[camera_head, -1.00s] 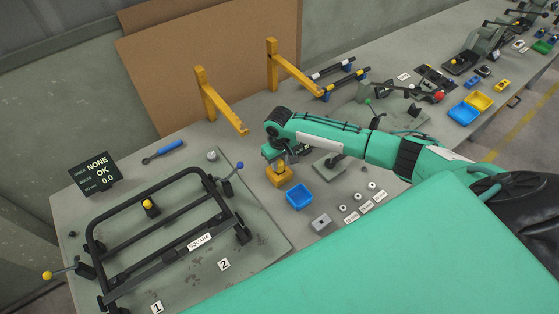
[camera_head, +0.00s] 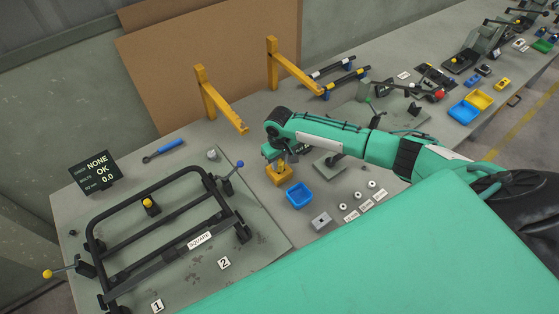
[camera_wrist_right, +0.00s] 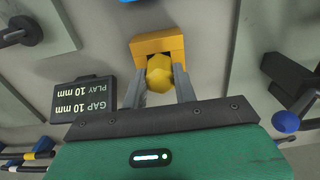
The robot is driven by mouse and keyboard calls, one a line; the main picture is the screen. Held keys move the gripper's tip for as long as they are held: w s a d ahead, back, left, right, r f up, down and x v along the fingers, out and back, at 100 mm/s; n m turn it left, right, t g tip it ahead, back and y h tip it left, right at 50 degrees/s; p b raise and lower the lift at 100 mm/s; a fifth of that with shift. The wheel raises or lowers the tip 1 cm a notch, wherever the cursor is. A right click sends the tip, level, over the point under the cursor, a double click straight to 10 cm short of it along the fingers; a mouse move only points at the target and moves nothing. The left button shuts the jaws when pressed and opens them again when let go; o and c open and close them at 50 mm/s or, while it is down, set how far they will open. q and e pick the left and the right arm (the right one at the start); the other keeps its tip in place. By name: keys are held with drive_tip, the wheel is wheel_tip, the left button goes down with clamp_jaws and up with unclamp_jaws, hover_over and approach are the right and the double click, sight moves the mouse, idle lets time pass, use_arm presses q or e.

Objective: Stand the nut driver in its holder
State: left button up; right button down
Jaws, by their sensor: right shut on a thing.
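The nut driver's yellow hexagonal handle (camera_wrist_right: 159,74) sits between the two fingers of my right gripper (camera_wrist_right: 160,88) in the wrist view. The gripper is shut on it. The orange-yellow holder block (camera_wrist_right: 158,44) lies directly beyond the handle in that view. In the head view my right gripper (camera_head: 275,154) is just above the holder (camera_head: 279,176), with the driver between them mostly hidden. The driver's shaft is hidden, so I cannot tell how deep it sits in the holder. My left gripper is not in view.
A blue tray (camera_head: 299,195) stands close in front of the holder. A black lounger frame (camera_head: 155,235) fills the bench's left side. Yellow brackets (camera_head: 215,100) rise behind. A small display reading GAP 10 mm (camera_wrist_right: 83,95) is beside the gripper.

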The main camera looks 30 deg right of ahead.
idle(0.4)
drive_tip(key=c, duration=1)
unclamp_jaws()
drive_tip(key=shift+r, duration=0.1)
wheel_tip(320, 180, up, 14)
drive_tip(key=b, duration=0.4)
drive_tip(key=shift+f, duration=0.25)
